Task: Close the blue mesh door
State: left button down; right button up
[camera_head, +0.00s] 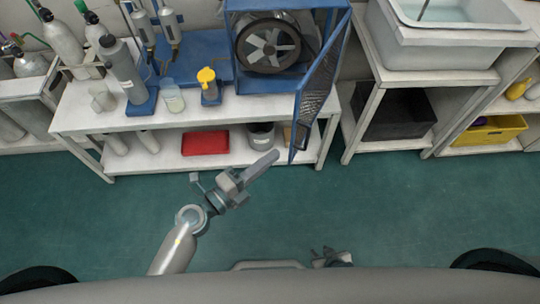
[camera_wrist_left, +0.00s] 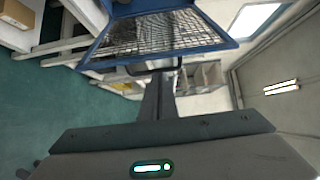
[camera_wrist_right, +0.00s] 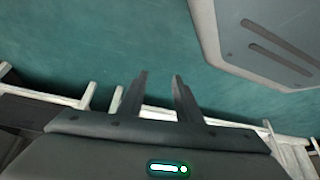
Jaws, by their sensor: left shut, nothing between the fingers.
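The blue mesh door (camera_head: 320,85) stands swung open on the right side of a blue frame cabinet (camera_head: 232,45), reaching out past the bench's front edge. In the left wrist view the door's mesh and blue frame (camera_wrist_left: 160,36) lie just beyond my fingers. My left gripper (camera_head: 276,154) is shut and empty, left of the door's lower free end and in front of the bench. In the left wrist view its closed fingers (camera_wrist_left: 160,88) point at the door; I cannot tell whether they touch it. My right gripper (camera_wrist_right: 160,78) is open and empty, low near my base.
The cabinet holds a round fan-like wheel (camera_head: 268,46). The white bench (camera_head: 75,115) carries bottles and a yellow-topped item (camera_head: 207,80); a red box (camera_head: 205,143) is on its lower shelf. A sink unit (camera_head: 455,45) stands right of the door. Green floor in front is clear.

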aim_at(291, 141)
pick_arm(q)
jog(key=x, duration=0.8)
jog(key=shift+w+d+p, duration=0.15)
jog(key=shift+p, duration=0.15)
pick_arm(e)
jog(key=shift+s+a+r+t, duration=0.1)
jog(key=shift+a+t, duration=0.2)
jog(key=shift+a, duration=0.3)
jog(key=shift+d, duration=0.1)
